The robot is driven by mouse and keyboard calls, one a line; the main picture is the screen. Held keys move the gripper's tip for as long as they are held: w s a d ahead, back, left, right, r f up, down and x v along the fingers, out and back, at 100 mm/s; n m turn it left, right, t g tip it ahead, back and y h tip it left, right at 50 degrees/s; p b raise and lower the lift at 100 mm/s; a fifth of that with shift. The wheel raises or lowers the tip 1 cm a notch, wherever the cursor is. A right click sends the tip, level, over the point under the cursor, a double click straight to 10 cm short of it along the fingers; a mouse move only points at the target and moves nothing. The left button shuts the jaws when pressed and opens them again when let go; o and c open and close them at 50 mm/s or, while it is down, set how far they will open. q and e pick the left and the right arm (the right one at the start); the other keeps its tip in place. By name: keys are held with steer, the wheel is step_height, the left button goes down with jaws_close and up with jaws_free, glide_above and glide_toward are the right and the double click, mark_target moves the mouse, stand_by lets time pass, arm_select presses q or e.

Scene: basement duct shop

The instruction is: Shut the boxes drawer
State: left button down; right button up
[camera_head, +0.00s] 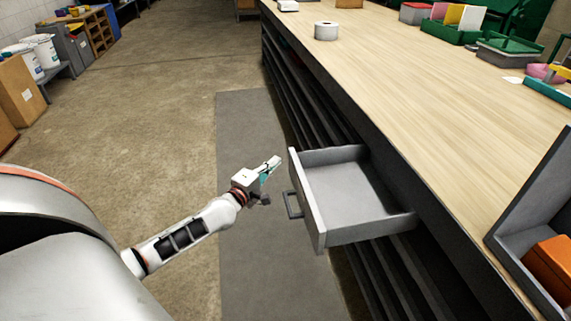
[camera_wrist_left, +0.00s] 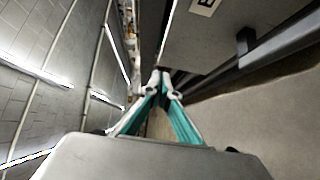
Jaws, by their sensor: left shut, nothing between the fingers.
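The boxes drawer (camera_head: 340,190) is a grey drawer pulled out from under the long workbench, and it looks empty. Its dark bar handle (camera_head: 292,204) is on its front panel. My left gripper (camera_head: 275,162) is shut and empty, just left of the drawer's front near its far corner, apart from the handle. In the left wrist view my left gripper (camera_wrist_left: 164,85) points past a grey panel (camera_wrist_left: 225,45) with a white label and a dark handle bar, which looks like the drawer front. The label's full text is cut off. My right gripper is not in view.
The wood-topped workbench (camera_head: 430,100) runs along the right, with a tape roll (camera_head: 326,31), green trays and a grey bin with an orange box (camera_head: 552,262) on it. A grey floor mat (camera_head: 250,130) lies beside it.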

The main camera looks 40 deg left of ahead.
mark_target(291, 156)
arm_select(q)
steer(key=shift+w+d+r, duration=0.15)
steer(key=shift+w+d, duration=0.7)
steer(key=shift+d, duration=0.05)
steer(key=shift+w+d, duration=0.3)
steer(key=shift+w, duration=0.05)
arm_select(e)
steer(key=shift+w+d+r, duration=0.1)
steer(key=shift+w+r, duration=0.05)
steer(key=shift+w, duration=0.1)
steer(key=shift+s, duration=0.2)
